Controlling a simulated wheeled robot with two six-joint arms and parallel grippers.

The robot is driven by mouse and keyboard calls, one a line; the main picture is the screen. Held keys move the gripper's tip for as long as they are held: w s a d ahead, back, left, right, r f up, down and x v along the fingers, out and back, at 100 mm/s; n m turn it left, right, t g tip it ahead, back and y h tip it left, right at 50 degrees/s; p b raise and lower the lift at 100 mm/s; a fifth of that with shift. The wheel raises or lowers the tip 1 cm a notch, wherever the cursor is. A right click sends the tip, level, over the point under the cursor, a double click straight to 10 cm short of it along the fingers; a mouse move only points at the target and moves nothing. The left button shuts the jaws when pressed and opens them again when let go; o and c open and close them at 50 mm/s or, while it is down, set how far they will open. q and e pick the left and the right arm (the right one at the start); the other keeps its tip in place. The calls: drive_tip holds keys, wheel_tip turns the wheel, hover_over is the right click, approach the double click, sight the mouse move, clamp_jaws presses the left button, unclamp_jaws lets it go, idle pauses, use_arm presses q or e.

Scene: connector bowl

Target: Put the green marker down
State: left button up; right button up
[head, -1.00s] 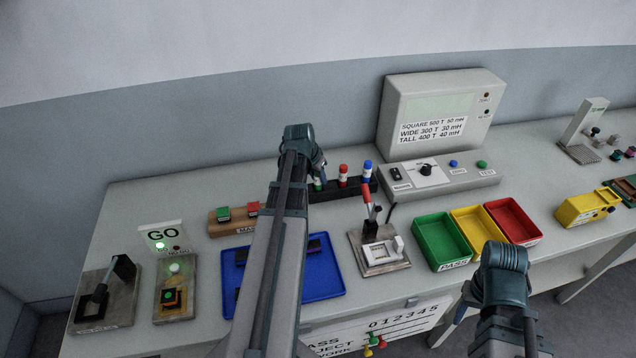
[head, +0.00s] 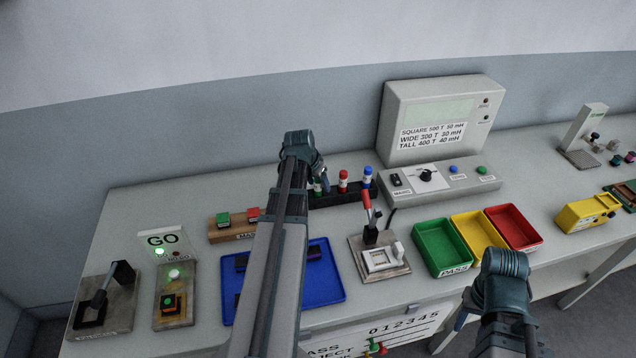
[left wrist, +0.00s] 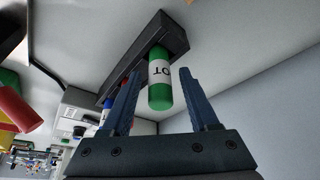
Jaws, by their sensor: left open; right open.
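The green marker (left wrist: 160,80) has a white label and stands in a slot of the black rack (left wrist: 148,48) in the left wrist view. My left gripper (left wrist: 157,88) is open, with one finger on each side of the marker and a visible gap to both. In the head view the green marker (head: 317,187) is mostly hidden behind my left gripper (head: 323,180), at the left end of the rack (head: 350,193). My right gripper (head: 468,306) is at the front edge of the table, largely hidden by its wrist, and seems empty.
Red (head: 343,181) and blue (head: 367,178) markers stand in the same rack, right of the green one. A lever fixture (head: 380,258) is in front of it. A blue tray (head: 325,285) lies below my left arm. A tester (head: 437,115) stands behind right.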

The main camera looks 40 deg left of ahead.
use_arm(q)
drive_tip(key=p+v, duration=1.1)
drive_tip(key=v, duration=0.1)
use_arm(e)
wheel_tip(320, 180, up, 11)
